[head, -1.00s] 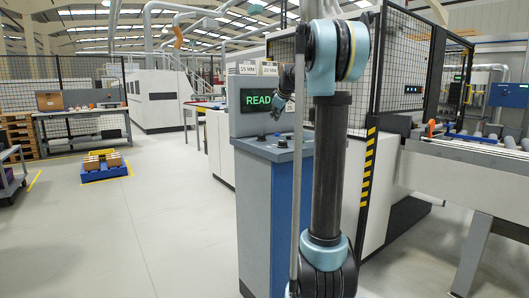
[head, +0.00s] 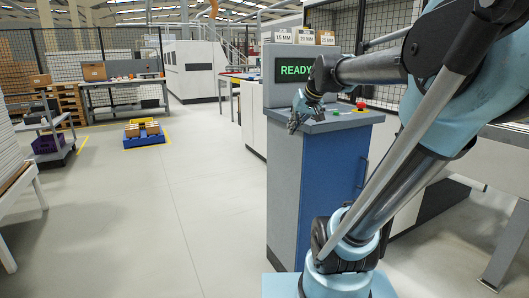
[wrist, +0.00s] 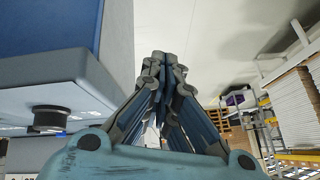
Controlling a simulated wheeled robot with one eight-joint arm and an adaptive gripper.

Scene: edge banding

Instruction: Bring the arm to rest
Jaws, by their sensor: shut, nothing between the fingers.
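My arm stands at the right of the head view, its upper links folded toward the control console (head: 330,190). My gripper (head: 293,126) points down at the console's left front edge, partly in front of it. In the wrist view my gripper (wrist: 163,58) has its fingers together with nothing between them. The console's blue-grey side and a black knob show left of the fingers there. I cannot tell from the head view how wide the gap between gripper and console is.
The console screen (head: 295,70) reads READY, with a red button (head: 361,105) on the panel below. A blue pallet (head: 144,139) with boxes lies on the floor further back. White stacked panels (head: 10,150) stand at the left. The grey floor between is clear.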

